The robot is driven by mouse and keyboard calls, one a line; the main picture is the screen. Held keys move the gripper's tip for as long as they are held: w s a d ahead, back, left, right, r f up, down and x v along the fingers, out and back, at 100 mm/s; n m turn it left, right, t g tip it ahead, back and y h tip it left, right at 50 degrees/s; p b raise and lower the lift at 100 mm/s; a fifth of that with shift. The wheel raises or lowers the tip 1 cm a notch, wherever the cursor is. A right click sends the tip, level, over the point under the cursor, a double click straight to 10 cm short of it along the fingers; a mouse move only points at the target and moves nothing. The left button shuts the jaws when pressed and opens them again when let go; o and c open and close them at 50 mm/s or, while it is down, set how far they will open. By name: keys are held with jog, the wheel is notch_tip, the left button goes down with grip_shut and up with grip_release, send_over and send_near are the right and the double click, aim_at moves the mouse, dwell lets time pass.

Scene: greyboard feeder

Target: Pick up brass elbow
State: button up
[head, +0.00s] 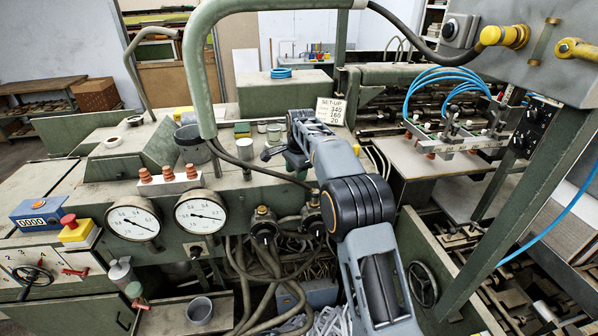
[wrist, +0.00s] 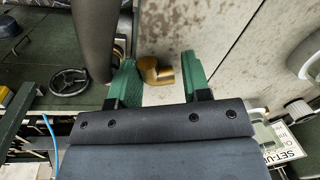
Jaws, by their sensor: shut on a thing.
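The brass elbow (wrist: 152,70) is a small golden-brown bent fitting, seen in the wrist view between the two green fingers of my gripper (wrist: 158,61). The fingers are shut on it, one on each side, with its rounded end toward the left finger. Behind it is a pale, stained machine surface (wrist: 185,25); I cannot tell whether the elbow touches that surface. In the head view my gripper (head: 294,160) is at the machine top below the set-up card, and my arm and wrist hide the elbow.
A thick green post or tube (wrist: 95,35) stands close to the left finger in the wrist view. In the head view, a green bent rail (head: 197,80), grey cup (head: 191,145), small jars (head: 262,128) and the set-up card (head: 331,111) are near my gripper.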

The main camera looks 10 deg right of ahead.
jog(key=shift+s+a, duration=0.25)
jog(key=shift+s, duration=0.05)
jog(key=shift+d, duration=0.1)
jog(key=o, duration=1)
jog(key=shift+o, duration=0.2)
notch_tip(320, 180, up, 14)
jog(key=s, duration=0.1)
jog(key=shift+s+d+f, duration=0.2)
jog(key=shift+s+d, duration=0.15)
